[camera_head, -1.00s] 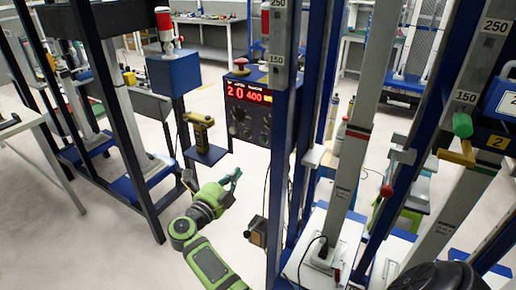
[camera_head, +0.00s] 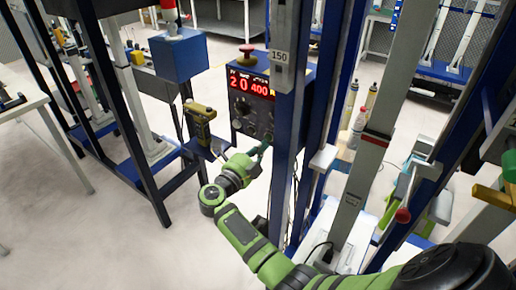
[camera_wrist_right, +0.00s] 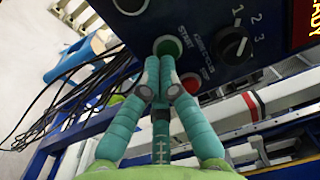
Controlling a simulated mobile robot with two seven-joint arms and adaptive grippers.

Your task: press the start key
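The start key (camera_wrist_right: 168,46) is a round green button marked START on the dark blue control box. The box (camera_head: 250,98) also shows in the head view, with a lit red display, where the key is too small to make out. My right gripper (camera_wrist_right: 160,66) has its teal fingers together, tips just below the key in the wrist picture and overlapping its lower edge. I cannot tell whether they touch it. In the head view my right gripper (camera_head: 262,150) is at the box's lower front, holding nothing visible. My left gripper is not in view.
A red button (camera_wrist_right: 191,84) and a black selector knob (camera_wrist_right: 234,44) numbered 1 to 3 are near the key. A red mushroom button (camera_head: 247,52) tops the box. A blue post (camera_head: 287,130) stands right of it. A yellow-black handheld device (camera_head: 200,122) is to the left.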

